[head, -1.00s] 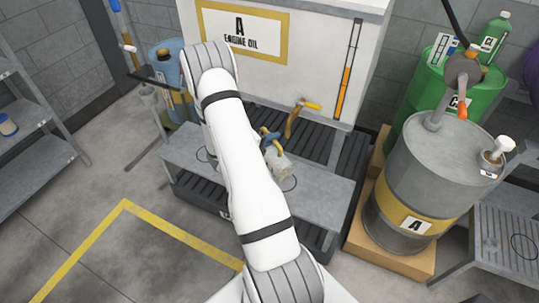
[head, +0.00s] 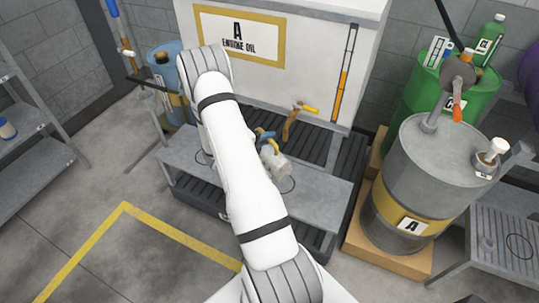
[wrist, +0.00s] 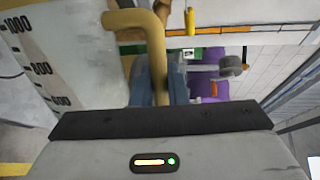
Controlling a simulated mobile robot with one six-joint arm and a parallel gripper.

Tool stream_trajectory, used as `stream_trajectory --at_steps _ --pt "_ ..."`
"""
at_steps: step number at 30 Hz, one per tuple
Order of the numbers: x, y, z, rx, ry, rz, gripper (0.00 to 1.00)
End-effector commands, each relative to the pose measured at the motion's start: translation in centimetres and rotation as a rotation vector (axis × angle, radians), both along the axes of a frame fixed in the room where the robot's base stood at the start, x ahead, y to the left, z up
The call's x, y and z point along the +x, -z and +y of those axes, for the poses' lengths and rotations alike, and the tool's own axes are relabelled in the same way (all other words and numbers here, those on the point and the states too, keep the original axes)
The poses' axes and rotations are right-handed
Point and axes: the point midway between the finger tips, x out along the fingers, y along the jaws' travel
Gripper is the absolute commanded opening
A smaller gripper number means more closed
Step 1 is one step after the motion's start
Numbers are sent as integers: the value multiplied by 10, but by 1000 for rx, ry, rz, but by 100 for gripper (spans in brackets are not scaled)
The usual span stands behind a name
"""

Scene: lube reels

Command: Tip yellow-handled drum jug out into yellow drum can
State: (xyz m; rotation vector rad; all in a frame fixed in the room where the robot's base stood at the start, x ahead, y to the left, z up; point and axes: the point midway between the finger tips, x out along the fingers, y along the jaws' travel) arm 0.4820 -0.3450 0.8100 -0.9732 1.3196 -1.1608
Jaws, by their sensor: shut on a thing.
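The jug (head: 275,163) is a pale, cloudy vessel with a yellow handle, in front of the tank above the grey bench. In the wrist view its graduated wall (wrist: 50,60) fills the left side, and its yellow handle (wrist: 157,45) lies between blue fingers. My gripper (head: 265,137) is shut on that handle. The yellow-banded drum (head: 408,200) marked A stands at right, apart from the jug. I cannot tell which thing is the yellow drum can. The jug's contents are hidden.
The engine oil tank (head: 330,60) has a tap with a yellow lever (head: 303,107) close behind the jug. The grey bench (head: 325,200) lies below. A green drum (head: 470,95) stands at back right, a blue container (head: 165,75) at left. Floor at front left is clear.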

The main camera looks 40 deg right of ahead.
Motion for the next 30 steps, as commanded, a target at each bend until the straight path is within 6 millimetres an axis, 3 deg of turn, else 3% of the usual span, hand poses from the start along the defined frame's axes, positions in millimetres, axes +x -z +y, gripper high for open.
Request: stream_trajectory --at_steps 30 --pt "6 -4 -1 5 0 45 0"
